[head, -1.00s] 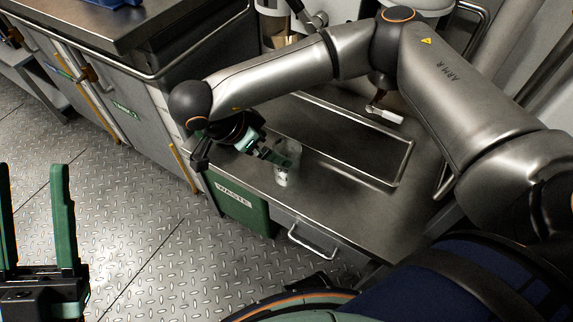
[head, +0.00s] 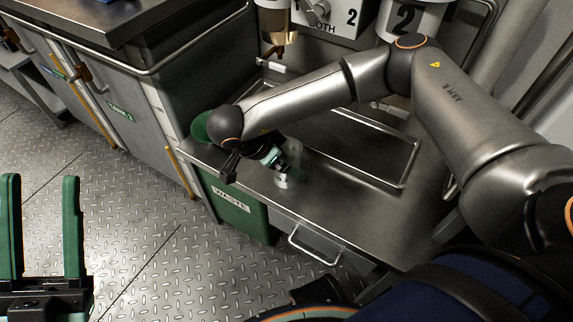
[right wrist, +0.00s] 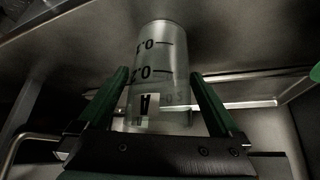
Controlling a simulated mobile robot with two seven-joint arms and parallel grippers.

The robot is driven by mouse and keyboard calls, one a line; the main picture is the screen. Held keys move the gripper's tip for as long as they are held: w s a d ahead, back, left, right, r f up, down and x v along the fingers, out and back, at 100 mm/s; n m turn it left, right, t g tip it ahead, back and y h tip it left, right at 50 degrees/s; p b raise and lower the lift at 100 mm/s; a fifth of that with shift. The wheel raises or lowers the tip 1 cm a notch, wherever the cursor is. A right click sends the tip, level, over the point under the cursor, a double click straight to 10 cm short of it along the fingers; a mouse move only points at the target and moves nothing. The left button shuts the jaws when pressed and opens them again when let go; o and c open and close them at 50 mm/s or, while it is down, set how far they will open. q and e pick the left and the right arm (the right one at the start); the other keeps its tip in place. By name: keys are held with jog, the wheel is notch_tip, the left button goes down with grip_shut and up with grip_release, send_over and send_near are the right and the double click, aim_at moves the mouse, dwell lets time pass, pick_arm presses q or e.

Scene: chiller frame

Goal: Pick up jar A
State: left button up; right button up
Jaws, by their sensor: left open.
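Jar A (right wrist: 160,70), a clear cylinder with dark graduation marks and a white label reading A, stands between the fingers of my right gripper (right wrist: 160,75) in the right wrist view. A narrow gap shows on each side of the jar, so the fingers look open around it. In the head view the jar (head: 281,181) is small on the steel counter, partly hidden by the right gripper (head: 285,166). My left gripper (head: 44,185) is open and empty, over the floor at the lower left.
The steel counter (head: 330,228) holds a shallow rimmed tray (head: 375,152) behind the jar. A green WASTE bin (head: 236,210) and a drawer handle (head: 309,247) are below its front edge. A green round thing (head: 200,125) shows beside my right wrist. Dispensers stand at the back.

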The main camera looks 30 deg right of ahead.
jog(key=c, duration=1.2)
jog(key=shift+c, duration=0.2)
